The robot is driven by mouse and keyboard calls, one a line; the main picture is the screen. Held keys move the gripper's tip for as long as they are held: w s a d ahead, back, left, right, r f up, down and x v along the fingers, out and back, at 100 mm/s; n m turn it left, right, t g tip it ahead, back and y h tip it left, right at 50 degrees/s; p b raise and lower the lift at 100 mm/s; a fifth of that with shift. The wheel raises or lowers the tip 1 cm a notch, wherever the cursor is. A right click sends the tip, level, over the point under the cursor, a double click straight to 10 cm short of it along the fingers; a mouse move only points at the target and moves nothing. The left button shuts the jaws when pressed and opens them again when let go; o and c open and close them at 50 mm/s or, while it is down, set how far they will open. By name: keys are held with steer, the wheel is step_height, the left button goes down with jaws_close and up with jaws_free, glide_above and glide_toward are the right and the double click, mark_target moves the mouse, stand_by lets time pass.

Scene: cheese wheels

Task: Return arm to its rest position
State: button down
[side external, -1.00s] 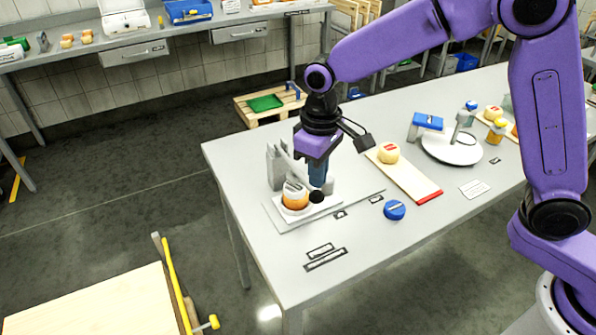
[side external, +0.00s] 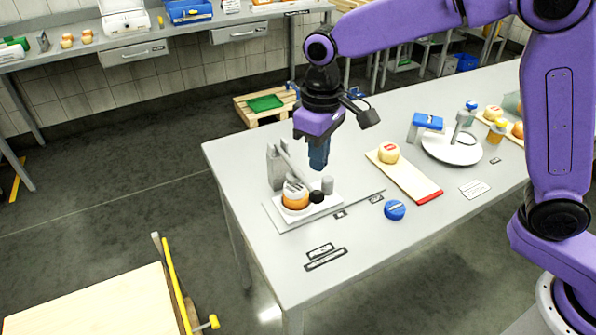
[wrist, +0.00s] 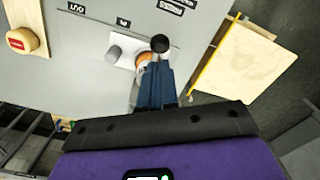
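My gripper (side external: 318,168) hangs fingers-down in the air above the grey device (side external: 275,168) on the table. Its blue fingers are together with nothing visible between them; they also show close together in the wrist view (wrist: 156,72). The device has a white base plate, a grey upright, a lever with a black knob (side external: 317,196) and a short grey post (side external: 327,185). An orange cheese wheel (side external: 294,200) sits in it under a grey top part. In the wrist view, my fingers partly cover the cheese, and the black knob (wrist: 160,43) shows just beyond their tips.
To the right are a board (side external: 420,185) with a cheese wheel (side external: 388,153), a blue round object (side external: 395,210), a white turntable (side external: 440,150) and a blue-topped stand (side external: 428,122). Table space in front of the device is mostly clear.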

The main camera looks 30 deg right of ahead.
steer(key=shift+r, duration=0.25)
stand_by(0.4)
steer(key=shift+s+d, duration=0.1)
steer(key=shift+s, duration=0.05)
steer(key=s+d+n, duration=0.3)
steer(key=s+d, duration=0.7)
steer(key=s, duration=0.3)
steer(key=s+d+f+n, duration=0.1)
steer(key=s+d+n, duration=0.2)
steer(key=s+d, duration=0.7)
steer(key=s, duration=0.3)
steer(key=shift+s+d+f+n, duration=0.2)
steer(key=shift+d+f+n, duration=0.05)
steer(key=shift+f+n, duration=0.05)
